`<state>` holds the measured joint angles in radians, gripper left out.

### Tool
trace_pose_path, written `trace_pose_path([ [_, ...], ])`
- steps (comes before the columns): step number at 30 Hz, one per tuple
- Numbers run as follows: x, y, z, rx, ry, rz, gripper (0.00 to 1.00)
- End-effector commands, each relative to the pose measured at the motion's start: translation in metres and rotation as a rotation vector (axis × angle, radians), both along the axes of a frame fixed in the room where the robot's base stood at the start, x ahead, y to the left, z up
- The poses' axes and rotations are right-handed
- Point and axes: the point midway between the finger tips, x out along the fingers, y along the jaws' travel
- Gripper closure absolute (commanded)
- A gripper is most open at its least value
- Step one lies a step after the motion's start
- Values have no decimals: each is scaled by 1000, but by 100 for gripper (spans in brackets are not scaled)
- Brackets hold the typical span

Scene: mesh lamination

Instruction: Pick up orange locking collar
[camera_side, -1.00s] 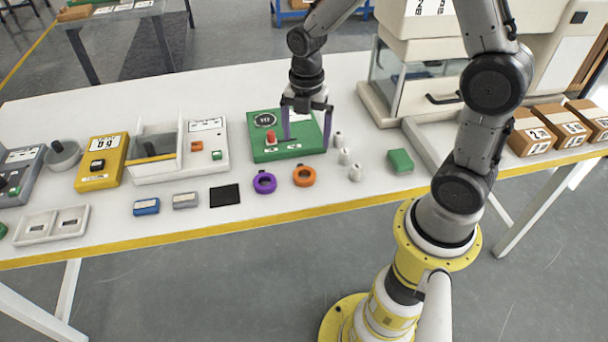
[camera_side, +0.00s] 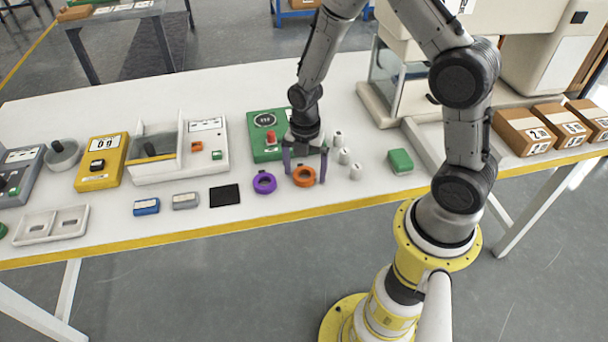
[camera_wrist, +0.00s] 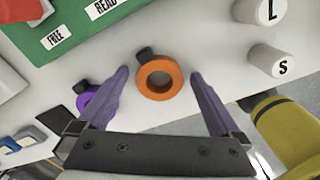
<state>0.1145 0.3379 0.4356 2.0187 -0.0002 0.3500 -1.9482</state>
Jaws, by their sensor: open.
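The orange locking collar (camera_side: 304,175) lies flat on the white table near its front edge. It is a ring with a small dark knob on its rim. In the wrist view the collar (camera_wrist: 159,79) sits between and just beyond my purple fingertips. My gripper (camera_side: 305,180) is open and empty, with a finger on each side of the collar in the side view. It also shows in the wrist view (camera_wrist: 159,76). I see no contact between fingers and collar.
A purple collar (camera_side: 264,182) lies close to the left finger. White cylinders (camera_side: 343,156) stand to the right. A green box (camera_side: 268,122) is behind, and a green block (camera_side: 400,161) lies farther right. The yellow table edge (camera_side: 250,224) is in front.

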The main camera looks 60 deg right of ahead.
Motion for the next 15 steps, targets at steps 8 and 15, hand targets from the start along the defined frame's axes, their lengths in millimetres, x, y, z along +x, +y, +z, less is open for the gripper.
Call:
trace_pose_path([
  [8,0,0,0,0,-1,0,18],
  [15,0,0,0,0,-1,0,61],
])
